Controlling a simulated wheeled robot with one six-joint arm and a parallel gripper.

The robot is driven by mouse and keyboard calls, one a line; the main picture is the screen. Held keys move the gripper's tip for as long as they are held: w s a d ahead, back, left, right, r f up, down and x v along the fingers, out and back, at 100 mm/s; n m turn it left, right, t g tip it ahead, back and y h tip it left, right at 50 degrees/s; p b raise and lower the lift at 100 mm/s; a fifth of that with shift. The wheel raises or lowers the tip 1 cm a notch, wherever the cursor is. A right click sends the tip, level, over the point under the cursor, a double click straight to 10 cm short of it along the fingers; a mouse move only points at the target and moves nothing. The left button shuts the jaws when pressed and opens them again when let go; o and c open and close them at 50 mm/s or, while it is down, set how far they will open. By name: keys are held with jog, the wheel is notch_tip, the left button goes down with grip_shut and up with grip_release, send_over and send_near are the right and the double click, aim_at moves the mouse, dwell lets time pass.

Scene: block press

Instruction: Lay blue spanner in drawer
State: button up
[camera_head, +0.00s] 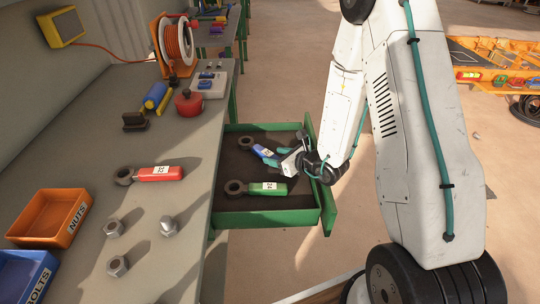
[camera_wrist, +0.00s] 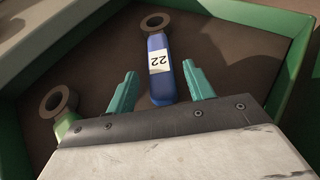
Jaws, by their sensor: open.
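The blue spanner (camera_head: 264,153) lies in the open green drawer (camera_head: 266,218), toward its far side. In the wrist view the blue spanner (camera_wrist: 158,66) has a white label reading 22, and its ring end points away from my gripper. My gripper (camera_wrist: 158,88) is open, with its teal fingers on either side of the spanner's handle end and gaps showing between. In the head view my gripper (camera_head: 277,159) reaches into the drawer from the right. Whether the spanner touches the drawer floor along its whole length is not clear.
A green spanner (camera_head: 264,188) lies in the drawer's near half. A red spanner (camera_head: 157,173), several nuts, a nuts bin (camera_head: 48,218) and a bolts bin (camera_head: 25,277) stand on the workbench (camera_head: 170,220). The drawer's raised front (camera_head: 326,195) lies beneath my arm.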

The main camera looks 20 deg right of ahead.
jog(key=v, duration=0.3)
jog(key=shift+s+r, duration=0.1)
jog(key=shift+s, duration=0.1)
jog(key=s+a+r+n+g+y, duration=0.2)
jog(key=a+r+n+y, duration=0.15)
jog(key=r, duration=0.35)
jog(key=s+a+r+n+g+y, duration=0.1)
jog(key=a+r+n+y, duration=0.2)
jog(key=a+r+n, duration=0.25)
jog(key=s+a+r+n+g, duration=0.5)
jog(key=s+r+n+g, duration=0.2)
jog(key=s+r+n, duration=0.25)
jog(key=s+d+r+n+g+h, duration=0.2)
jog(key=s+n+g+h, duration=0.15)
jog(key=s+n, duration=0.55)
jog(key=s+d+r+n+t+h, duration=0.2)
jog(key=s+d+r+n+h, duration=0.1)
jog(key=s+d+h, duration=0.6)
jog(key=shift+d+r+t, duration=0.35)
jog(key=shift+d+r, duration=0.15)
jog(key=shift+d, duration=0.7)
